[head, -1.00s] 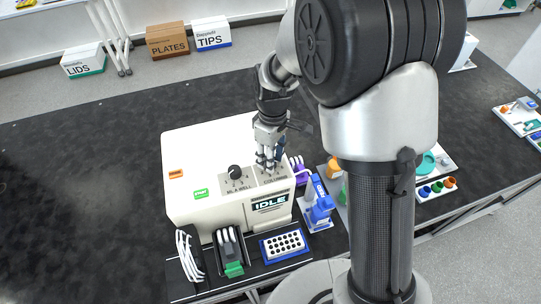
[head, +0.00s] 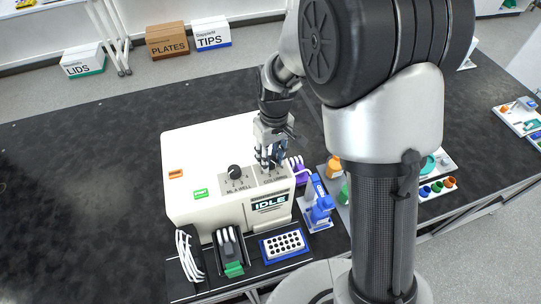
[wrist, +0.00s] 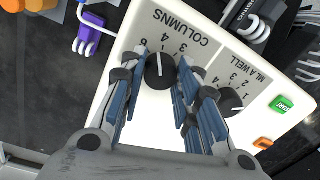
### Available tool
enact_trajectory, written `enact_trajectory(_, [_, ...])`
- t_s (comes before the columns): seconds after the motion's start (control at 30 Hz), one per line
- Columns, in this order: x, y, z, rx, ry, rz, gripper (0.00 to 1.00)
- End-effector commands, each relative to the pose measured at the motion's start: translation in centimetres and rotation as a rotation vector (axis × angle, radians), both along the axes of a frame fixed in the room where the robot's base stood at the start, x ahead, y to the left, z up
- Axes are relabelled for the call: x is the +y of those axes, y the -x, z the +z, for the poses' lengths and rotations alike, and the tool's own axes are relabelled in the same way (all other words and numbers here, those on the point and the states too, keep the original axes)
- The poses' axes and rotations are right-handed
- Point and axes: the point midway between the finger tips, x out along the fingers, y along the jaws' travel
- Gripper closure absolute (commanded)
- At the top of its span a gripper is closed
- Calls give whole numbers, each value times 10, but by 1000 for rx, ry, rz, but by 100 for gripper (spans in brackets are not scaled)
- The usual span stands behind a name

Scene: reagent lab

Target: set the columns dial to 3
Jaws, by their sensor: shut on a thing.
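The columns dial (wrist: 159,72) is a round black knob with a white pointer line on the white machine's grey panel. In the wrist view its line points up, roughly toward the middle of the numbers beside the COLUMNS label (wrist: 182,28); the exact number is hard to tell. My gripper (wrist: 157,85) is shut on this dial, with fingers on both sides of it. In the head view my gripper (head: 268,163) comes down on the panel and hides most of the dial. The ML A WELL dial (head: 234,172) stands to its left, untouched.
The machine's screen (head: 270,202) reads IDLE. A green button (head: 201,194) and an orange button (head: 176,174) sit on its top. A blue pipette stand (head: 318,205) stands close at right, and a blue tip rack (head: 283,244) is in front. The bench at left is clear.

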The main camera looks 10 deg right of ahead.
Motion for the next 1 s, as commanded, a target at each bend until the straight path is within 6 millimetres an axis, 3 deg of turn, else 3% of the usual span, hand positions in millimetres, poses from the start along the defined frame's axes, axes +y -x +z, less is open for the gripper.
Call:
enact_trajectory(0.6, [-1,0,1,-2,-1,-579,94])
enact_trajectory(1.0, [0,1,1,-2,-1,-851,94])
